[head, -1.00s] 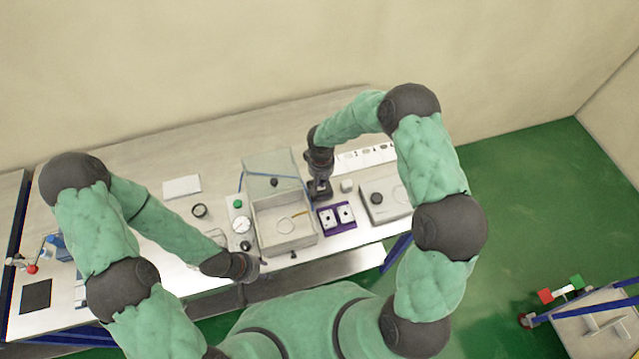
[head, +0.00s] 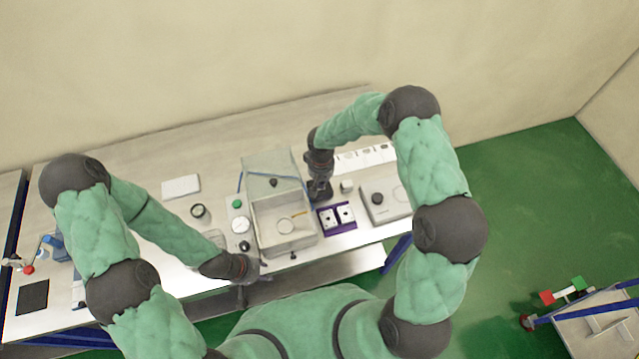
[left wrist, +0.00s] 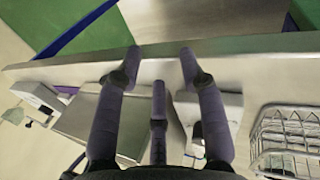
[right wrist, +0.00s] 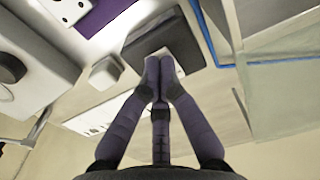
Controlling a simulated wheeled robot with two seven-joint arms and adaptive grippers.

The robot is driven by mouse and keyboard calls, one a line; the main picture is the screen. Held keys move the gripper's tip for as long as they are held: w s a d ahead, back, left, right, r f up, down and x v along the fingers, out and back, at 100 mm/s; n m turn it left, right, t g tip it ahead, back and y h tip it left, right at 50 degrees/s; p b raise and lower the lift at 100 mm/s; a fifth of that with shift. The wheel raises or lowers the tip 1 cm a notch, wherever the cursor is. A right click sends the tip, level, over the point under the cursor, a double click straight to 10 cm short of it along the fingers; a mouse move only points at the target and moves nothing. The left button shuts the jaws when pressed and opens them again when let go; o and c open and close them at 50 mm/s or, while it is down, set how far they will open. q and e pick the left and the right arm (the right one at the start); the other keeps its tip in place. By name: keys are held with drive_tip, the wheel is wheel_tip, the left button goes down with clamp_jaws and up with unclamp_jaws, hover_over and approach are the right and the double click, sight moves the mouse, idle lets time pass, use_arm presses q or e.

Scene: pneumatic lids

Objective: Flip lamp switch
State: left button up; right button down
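A purple plate (head: 336,229) with two white switch-like units lies on the table right of the clear box; its edge also shows in the right wrist view (right wrist: 105,14). A dark square block (right wrist: 176,36) sits beside it, just beyond my right fingertips. I cannot tell which of these is the lamp switch. My right gripper (head: 320,188) points down at the block; in the right wrist view its fingers (right wrist: 160,68) are together and empty. Whether they touch the block is unclear. My left gripper (head: 246,284) is at the table's front edge, its fingers (left wrist: 161,62) spread and empty.
An open clear-walled box (head: 285,243) with a raised lid (head: 272,165) stands left of my right gripper. A small white block (head: 347,186) and a grey box with a black knob (head: 388,207) stand to the right. A wire basket (left wrist: 285,135) is near my left gripper.

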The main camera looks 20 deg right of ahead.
drive_tip(key=shift+s+f+b, duration=0.1)
drive_tip(key=shift+f+b, duration=0.2)
drive_tip(key=shift+f, duration=0.05)
drive_tip(key=shift+r, duration=0.15)
drive_tip(key=shift+r+p, duration=0.35)
drive_tip(key=shift+r, duration=0.15)
drive_tip(key=shift+r+p, duration=1.25)
drive_tip(key=shift+r, duration=1.65)
drive_tip(key=shift+f, duration=0.1)
